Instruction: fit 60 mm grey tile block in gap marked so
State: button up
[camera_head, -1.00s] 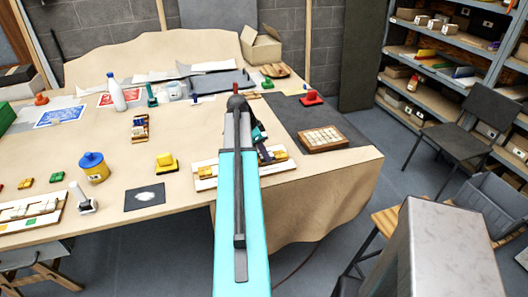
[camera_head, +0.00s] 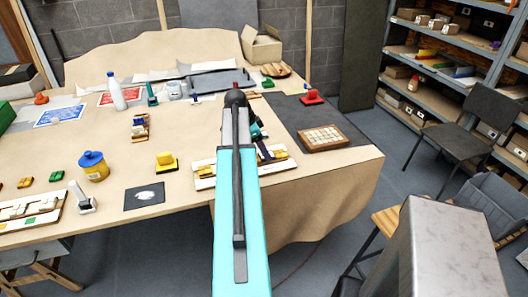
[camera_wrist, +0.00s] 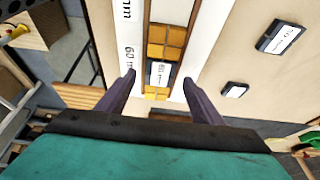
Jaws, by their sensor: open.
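In the wrist view, a white panel strip (camera_wrist: 203,40) bears "60 mm" lettering along its left side and a channel of yellow tiles (camera_wrist: 166,38). A dark grey block (camera_wrist: 159,74) with a white label sits in line with the channel, yellow tiles showing above and below it. Its label is too small to read surely, and I cannot tell whether it is fully seated. My gripper (camera_wrist: 159,80) is open, one finger on each side of the block, with gaps showing. In the head view the panel (camera_head: 205,171) is at the table's front, partly hidden by my arm.
Two dark labelled blocks, a larger one (camera_wrist: 280,38) and a smaller one (camera_wrist: 234,90), lie right of the panel in the wrist view. In the head view, a tiled wooden tray (camera_head: 323,139) is to the right and a yellow block (camera_head: 166,162) to the left.

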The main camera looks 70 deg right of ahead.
jog(key=b+v, duration=0.2)
jog(key=v, duration=1)
jog(key=shift+b, duration=0.35)
jog(key=shift+f, duration=0.15)
dwell(0.5)
